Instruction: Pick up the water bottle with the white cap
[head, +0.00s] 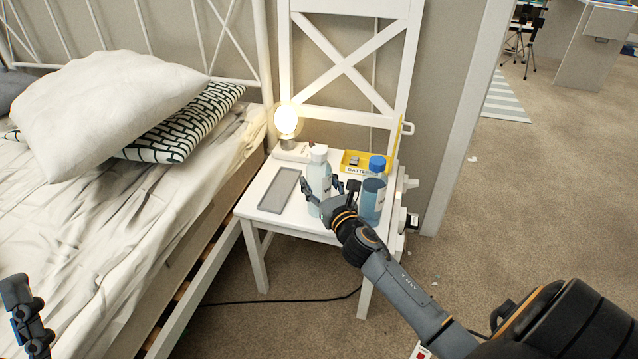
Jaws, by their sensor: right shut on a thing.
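The water bottle with the white cap (319,175) stands upright on the seat of a white chair (252,207). My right gripper (326,196) reaches in from the right and is shut on this bottle, with fingers at its lower part. The bottle's lower right side is partly hidden by the gripper. A second bottle with a blue cap (373,192) stands just to the right, close behind my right wrist. My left gripper (28,315) is at the bottom left edge, partly cut off and apart from everything; its jaws do not show clearly.
A grey flat tray (279,190) lies left of the bottles. A lit lamp (287,122) and a yellow battery box (355,163) stand behind them. A bed (100,240) is at left. A black cable (280,301) crosses the carpet. Open floor lies at right.

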